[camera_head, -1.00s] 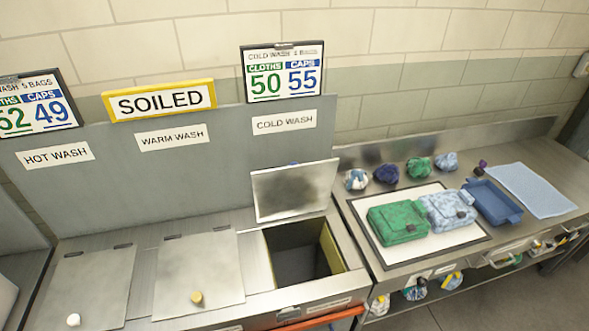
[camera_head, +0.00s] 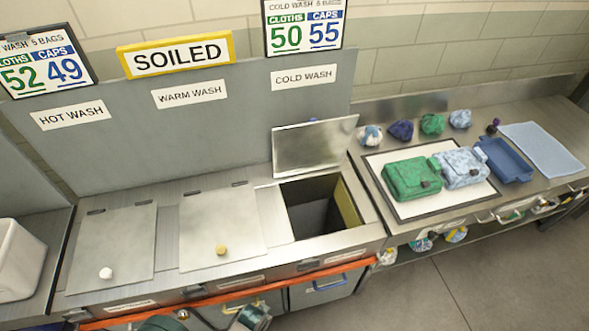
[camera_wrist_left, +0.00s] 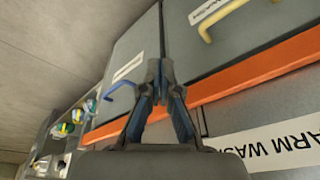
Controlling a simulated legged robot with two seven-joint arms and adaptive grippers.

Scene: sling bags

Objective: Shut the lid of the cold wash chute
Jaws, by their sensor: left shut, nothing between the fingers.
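The cold wash chute (camera_head: 318,212) is an open square hole at the right end of the steel counter, under the COLD WASH label (camera_head: 304,76). Its metal lid (camera_head: 312,146) stands raised, leaning back at the hole's rear edge. The inside of the chute looks dark. My left gripper (camera_wrist_left: 161,72) is shut and empty in the left wrist view, in front of the orange rail and grey bin fronts. I cannot make out its fingers in the head view. My right gripper is not in view.
The warm wash lid (camera_head: 220,222) and hot wash lid (camera_head: 112,245) lie closed, each with a knob. An orange rail (camera_head: 215,300) runs along the counter front; it also shows in the left wrist view (camera_wrist_left: 240,75). A green bag (camera_head: 410,178) and blue bag (camera_head: 461,167) lie at the right.

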